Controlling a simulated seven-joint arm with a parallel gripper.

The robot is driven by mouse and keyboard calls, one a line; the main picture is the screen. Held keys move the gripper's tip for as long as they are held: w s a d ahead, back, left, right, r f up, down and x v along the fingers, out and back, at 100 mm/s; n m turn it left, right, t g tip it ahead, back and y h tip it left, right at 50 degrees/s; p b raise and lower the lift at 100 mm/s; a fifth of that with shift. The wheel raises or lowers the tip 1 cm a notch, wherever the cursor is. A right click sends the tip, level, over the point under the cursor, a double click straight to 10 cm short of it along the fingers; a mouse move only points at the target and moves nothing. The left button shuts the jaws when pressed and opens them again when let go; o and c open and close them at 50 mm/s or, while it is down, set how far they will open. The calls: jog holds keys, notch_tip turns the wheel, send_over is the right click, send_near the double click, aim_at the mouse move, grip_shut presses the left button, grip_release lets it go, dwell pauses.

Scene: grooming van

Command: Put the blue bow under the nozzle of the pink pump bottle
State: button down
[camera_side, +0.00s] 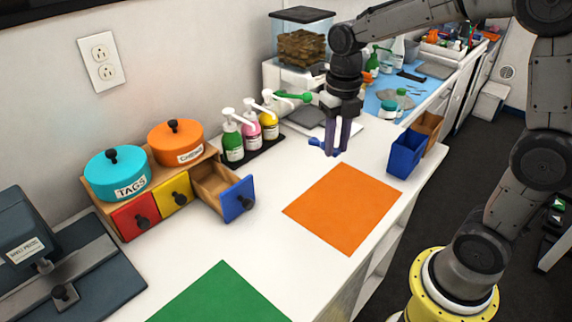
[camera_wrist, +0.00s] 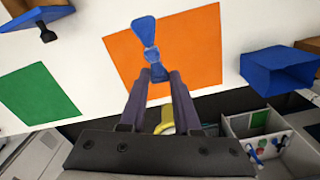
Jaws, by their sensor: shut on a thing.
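My gripper (camera_side: 337,152) is shut on the blue bow (camera_side: 316,142) and holds it above the white counter, left of and beyond the orange mat's far corner in the side view. In the wrist view the bow (camera_wrist: 145,30) sticks out past the fingertips (camera_wrist: 155,76), one loop outward, the other end between them. The pink pump bottle (camera_side: 250,126) stands upright on a black tray (camera_side: 262,148), left of my gripper, between a green bottle (camera_side: 232,142) and a yellow one (camera_side: 268,119). Its white nozzle (camera_side: 246,102) is on top. The bow is apart from the bottle.
An orange mat (camera_side: 344,208) and a green mat (camera_side: 222,297) lie on the counter. A blue drawer (camera_side: 238,198) stands open below the lidded pots. A blue bin (camera_side: 405,153) is at the right edge. A green-ended object (camera_side: 293,96) shows between the bottles and my arm.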

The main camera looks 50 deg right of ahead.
jog(key=w+f, duration=0.4)
jog(key=w, duration=0.5)
send_over(292, 171)
notch_tip(292, 171, down, 5)
jog(key=shift+s+f, duration=0.1)
jog(key=shift+f, duration=1.8)
jog(key=shift+f, duration=0.15)
jog(key=c, duration=0.6)
grip_release()
notch_tip(292, 171, up, 12)
jog(key=shift+r, duration=0.25)
